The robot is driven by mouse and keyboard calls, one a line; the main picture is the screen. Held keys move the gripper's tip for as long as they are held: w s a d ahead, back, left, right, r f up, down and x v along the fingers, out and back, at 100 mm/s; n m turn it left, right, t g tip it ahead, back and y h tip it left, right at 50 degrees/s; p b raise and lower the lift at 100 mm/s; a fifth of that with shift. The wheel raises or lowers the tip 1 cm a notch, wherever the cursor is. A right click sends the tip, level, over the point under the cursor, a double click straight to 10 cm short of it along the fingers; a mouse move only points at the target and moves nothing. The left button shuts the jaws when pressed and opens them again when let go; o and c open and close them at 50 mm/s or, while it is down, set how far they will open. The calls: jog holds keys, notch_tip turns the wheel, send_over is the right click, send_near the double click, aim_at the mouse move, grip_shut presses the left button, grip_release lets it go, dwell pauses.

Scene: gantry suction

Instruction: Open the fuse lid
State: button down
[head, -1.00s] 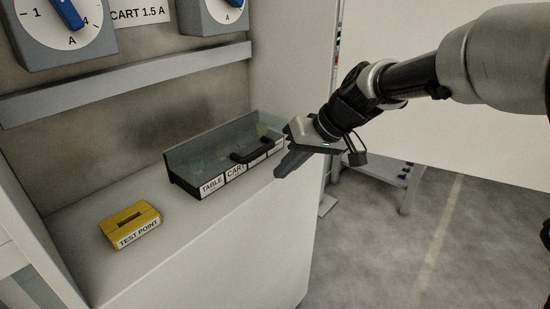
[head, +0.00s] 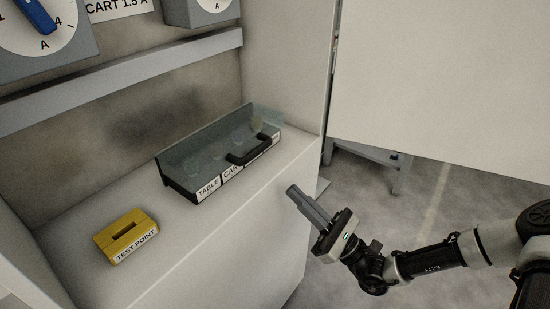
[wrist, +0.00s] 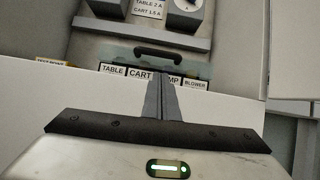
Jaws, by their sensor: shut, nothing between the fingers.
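The fuse box (head: 175,184) is a grey tray with white labels along its front, standing on the cabinet ledge. A clear lid (head: 266,120) with a black handle (head: 253,150) is on it; the lid looks down, though the clear sheet is hard to make out. In the wrist view the handle (wrist: 172,53) shows above and beyond my fingertips. My gripper (head: 292,190) is shut and empty, in front of the ledge, lower right of the box and apart from the handle. In the wrist view my fingers (wrist: 161,78) point toward the labelled front, hiding part of the labels.
A yellow test point block (head: 126,236) sits on the ledge left of the box. A grey rail (head: 120,72) and dial units (head: 200,10) are above. The cabinet's side wall (head: 288,65) stands right of the box. Open floor (head: 430,210) lies to the right.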

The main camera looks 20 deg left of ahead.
aim_at(272, 177)
jog(key=shift+m+t, duration=0.4)
jog(key=shift+m, duration=0.1)
jog(key=b+x, duration=0.1)
jog(key=x, duration=0.9)
jog(key=shift+w+d+b, duration=0.15)
jog(key=shift+w+b, duration=0.05)
jog(key=shift+b, duration=0.1)
jog(key=shift+r, duration=0.15)
